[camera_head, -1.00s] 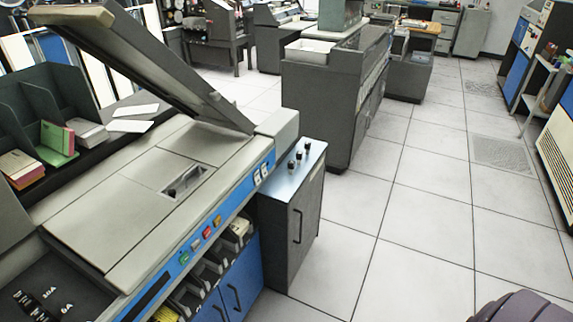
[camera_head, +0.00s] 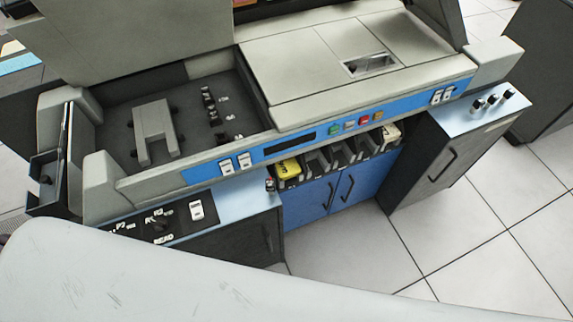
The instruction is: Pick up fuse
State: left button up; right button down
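Several small black fuse-like pieces (camera_head: 208,98) stand in a row in the dark open bay (camera_head: 190,88) of the large grey card machine, with small white labels beside them that are too small to read. A small dark piece (camera_head: 270,184) is at the front edge of the light-blue ledge, beside the yellow item; I cannot tell whether it is a fuse. Neither of my grippers shows in this view. A large pale surface, which looks like part of my own arm, covers the bottom left foreground.
A raised grey lid (camera_head: 140,35) stands behind the bay. A grey bracket (camera_head: 155,132) sits inside it. A blue button panel (camera_head: 340,127) runs along the front, above card slots and blue doors (camera_head: 330,192). A cabinet with knobs (camera_head: 440,150) stands right. Tiled floor (camera_head: 480,235) is clear.

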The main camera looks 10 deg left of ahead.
aim_at(479, 103)
jog(key=i+l, duration=0.2)
jog(key=l, duration=0.2)
jog(key=i+l, duration=0.45)
jog(key=l, duration=0.25)
jog(key=i+l, duration=0.2)
jog(key=l, duration=0.2)
jog(key=i+l+u, duration=0.1)
jog(key=i+l, duration=0.15)
jog(key=l, duration=0.15)
jog(key=i+l, duration=0.2)
jog(key=l, duration=0.15)
jog(key=i+l, duration=0.2)
jog(key=l, duration=0.2)
jog(key=i+l, duration=0.2)
jog(key=l, duration=0.2)
